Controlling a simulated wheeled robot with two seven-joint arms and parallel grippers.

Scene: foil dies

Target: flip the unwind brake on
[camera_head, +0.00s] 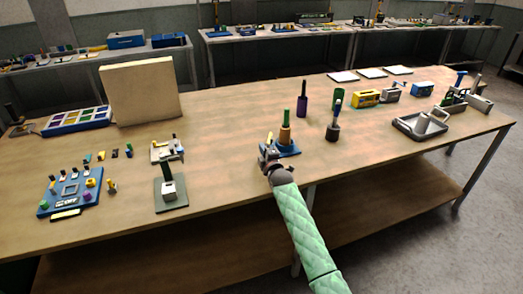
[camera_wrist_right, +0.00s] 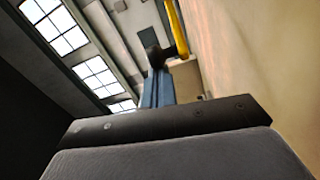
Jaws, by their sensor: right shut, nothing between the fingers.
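The unwind stand has a blue base (camera_head: 289,151) and an upright holding an orange-brown roll (camera_head: 285,135) with a green top (camera_head: 287,116). A small yellow lever (camera_head: 269,137) shows at its left side, just above my right gripper (camera_head: 266,152). In the right wrist view the yellow lever (camera_wrist_right: 177,27) stands at a dark pivot (camera_wrist_right: 160,55) above a blue part (camera_wrist_right: 157,88). My right gripper is shut and empty, close in front of the stand's left side. I cannot tell whether it touches the lever. My left gripper is out of view.
A blue panel with small parts (camera_head: 67,190) and a dark green stand (camera_head: 170,194) are at the left. A beige board (camera_head: 140,92) stands behind. Purple (camera_head: 302,105) and dark (camera_head: 333,132) holders stand right of the unwind stand. A grey tray (camera_head: 419,125) lies farther right.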

